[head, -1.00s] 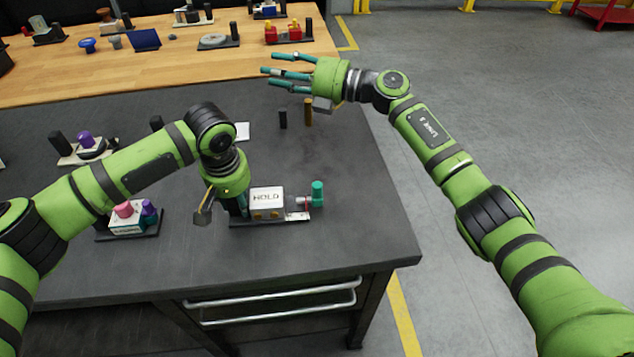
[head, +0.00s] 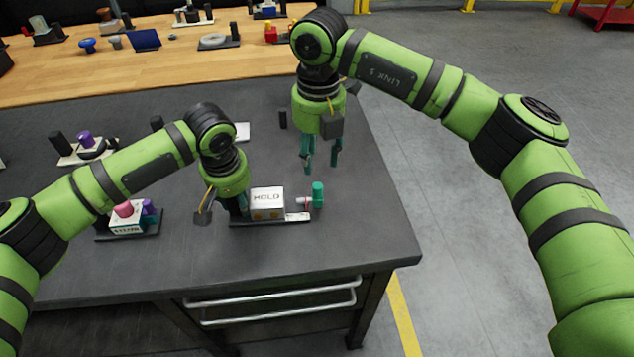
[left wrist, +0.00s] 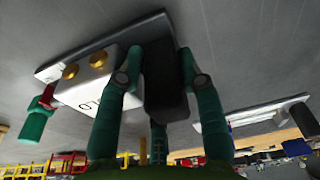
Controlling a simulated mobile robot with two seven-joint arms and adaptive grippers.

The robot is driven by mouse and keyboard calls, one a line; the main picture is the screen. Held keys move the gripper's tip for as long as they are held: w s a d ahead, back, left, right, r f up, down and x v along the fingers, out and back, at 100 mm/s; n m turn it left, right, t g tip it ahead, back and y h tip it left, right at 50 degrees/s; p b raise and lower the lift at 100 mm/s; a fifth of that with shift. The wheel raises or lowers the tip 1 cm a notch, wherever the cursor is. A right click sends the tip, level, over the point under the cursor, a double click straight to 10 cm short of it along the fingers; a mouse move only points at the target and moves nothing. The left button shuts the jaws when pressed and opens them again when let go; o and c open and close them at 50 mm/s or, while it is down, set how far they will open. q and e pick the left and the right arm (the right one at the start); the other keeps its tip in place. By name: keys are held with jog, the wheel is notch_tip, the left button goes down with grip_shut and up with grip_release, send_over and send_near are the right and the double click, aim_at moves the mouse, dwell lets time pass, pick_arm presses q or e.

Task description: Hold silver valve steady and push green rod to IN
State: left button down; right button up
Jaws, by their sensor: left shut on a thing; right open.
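The silver valve (head: 267,204) is a boxy block marked "HOLD" on a dark base plate (head: 262,223) near the table's front edge. The green rod (head: 318,195) is an upright green piece at the valve's right end, joined by a thin stem. In the left wrist view the valve (left wrist: 90,80) and green rod (left wrist: 36,122) also show. My left gripper (head: 239,206) points down at the valve's left, shut on the black post (left wrist: 165,85) of the base. My right gripper (head: 321,163) is open and empty, pointing down behind and above the green rod, not touching it.
A small block with pink and purple knobs (head: 128,222) stands on the left. A black post (head: 283,119) stands behind the valve, left of my right gripper. The wooden bench section (head: 120,75) at the back holds several other items. The dark tabletop (head: 368,235) right of the valve is clear.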

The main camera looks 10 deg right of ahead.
aim_at(316, 183)
notch_tip(316, 183, down, 9)
jog(key=shift+r, duration=0.15)
grip_shut()
jog(key=shift+a, duration=0.15)
